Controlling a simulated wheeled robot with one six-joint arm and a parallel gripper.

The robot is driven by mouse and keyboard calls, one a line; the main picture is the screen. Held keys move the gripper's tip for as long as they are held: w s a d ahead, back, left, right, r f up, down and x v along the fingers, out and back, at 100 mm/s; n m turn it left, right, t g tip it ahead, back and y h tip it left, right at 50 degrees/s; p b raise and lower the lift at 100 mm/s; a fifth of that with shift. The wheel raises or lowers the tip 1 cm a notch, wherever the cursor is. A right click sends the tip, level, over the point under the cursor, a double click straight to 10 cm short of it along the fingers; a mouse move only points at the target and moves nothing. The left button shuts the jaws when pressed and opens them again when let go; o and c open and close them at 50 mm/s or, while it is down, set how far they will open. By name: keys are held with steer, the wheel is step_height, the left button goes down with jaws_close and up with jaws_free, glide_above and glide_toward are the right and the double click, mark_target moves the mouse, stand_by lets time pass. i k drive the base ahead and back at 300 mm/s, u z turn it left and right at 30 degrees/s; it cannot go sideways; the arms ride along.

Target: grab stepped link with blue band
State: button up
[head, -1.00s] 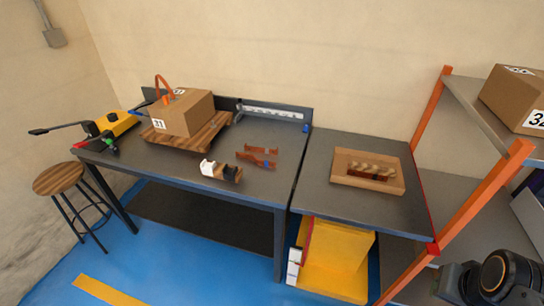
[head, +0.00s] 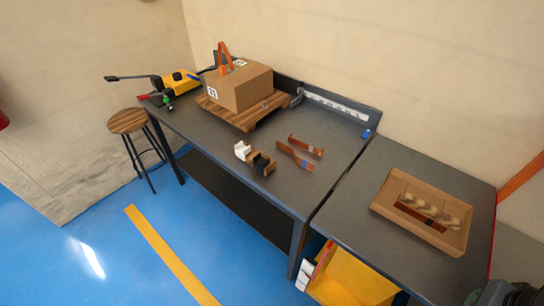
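Two copper-coloured links lie close together on the dark workbench (head: 235,140). The nearer stepped link (head: 292,155) seems to carry a blue band near its right end. The farther link (head: 304,145) lies just behind it; its band colour is too small to tell. A white piece and a black piece on a small wooden block (head: 255,159) stand to their left. My gripper is not in view; only a dark part of my arm shows at the bottom right corner.
A cardboard box (head: 238,87) sits on a wooden pallet (head: 243,117) at the back of the bench. A yellow tool (head: 180,83) is at the far left. A cardboard tray (head: 455,238) stands on the right table. A stool (head: 126,122) stands left; blue floor in front is open.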

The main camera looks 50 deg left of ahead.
mark_target(304, 163)
steer(key=u, duration=1.75)
steer(key=k, duration=1.25)
steer(key=u, duration=0.75)
steer(key=i, duration=1.55)
steer(key=z, duration=0.85)
steer(key=i, duration=0.6)
steer(key=z, duration=0.65)
